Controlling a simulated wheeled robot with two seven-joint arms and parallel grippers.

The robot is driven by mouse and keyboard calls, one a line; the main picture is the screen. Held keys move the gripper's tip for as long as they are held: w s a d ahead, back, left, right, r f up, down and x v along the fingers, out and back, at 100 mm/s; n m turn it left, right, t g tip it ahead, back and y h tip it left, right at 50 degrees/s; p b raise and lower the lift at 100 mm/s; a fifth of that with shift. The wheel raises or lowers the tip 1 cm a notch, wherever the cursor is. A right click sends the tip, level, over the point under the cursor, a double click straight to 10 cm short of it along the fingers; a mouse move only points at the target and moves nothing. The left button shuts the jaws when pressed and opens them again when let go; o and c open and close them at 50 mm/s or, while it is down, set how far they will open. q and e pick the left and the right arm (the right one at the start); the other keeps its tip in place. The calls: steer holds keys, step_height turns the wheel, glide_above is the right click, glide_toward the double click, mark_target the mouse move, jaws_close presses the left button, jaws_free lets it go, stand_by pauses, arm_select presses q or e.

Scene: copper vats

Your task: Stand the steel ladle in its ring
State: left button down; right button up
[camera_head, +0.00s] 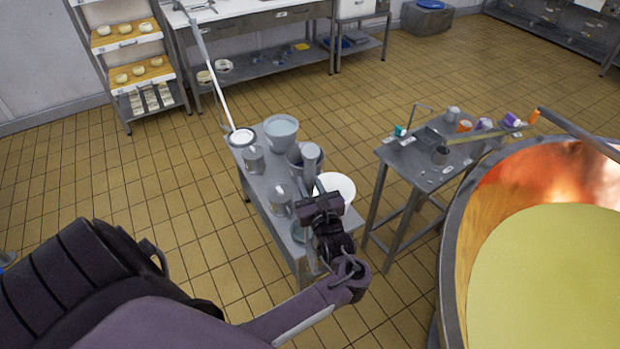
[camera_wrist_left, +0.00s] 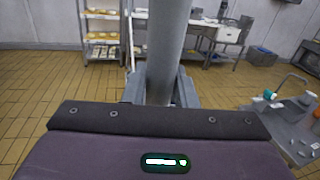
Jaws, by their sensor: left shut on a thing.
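My left gripper (camera_head: 322,203) is shut on an upright grey steel shaft (camera_head: 311,160), which looks like the ladle. Its top end rises above the fingers over the small table (camera_head: 262,205). In the left wrist view the same shaft (camera_wrist_left: 167,50) stands between the fingers and runs out of the top of the picture. The gripper hides its middle, and I cannot make out its lower end clearly. A greenish round thing (camera_head: 298,233) is partly hidden beside the gripper; I cannot tell whether it is the ring. My right gripper is not in view.
The small table carries a bucket (camera_head: 281,130), a white bowl (camera_head: 336,188), grey mugs and a white-topped pot (camera_head: 241,137) with a long pale pole. Right of it stand a tool table (camera_head: 405,165) and a copper vat (camera_head: 455,235). Tiled floor is open behind.

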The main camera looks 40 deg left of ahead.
arm_select(q)
steer(key=shift+s+d+r, duration=0.1)
steer(key=shift+d, duration=0.15)
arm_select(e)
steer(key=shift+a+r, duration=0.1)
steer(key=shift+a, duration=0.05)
arm_select(q)
steer(key=shift+a, duration=0.15)
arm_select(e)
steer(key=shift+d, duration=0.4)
arm_select(q)
steer(key=c, duration=1.1)
jaws_free()
steer(key=shift+f, duration=0.25)
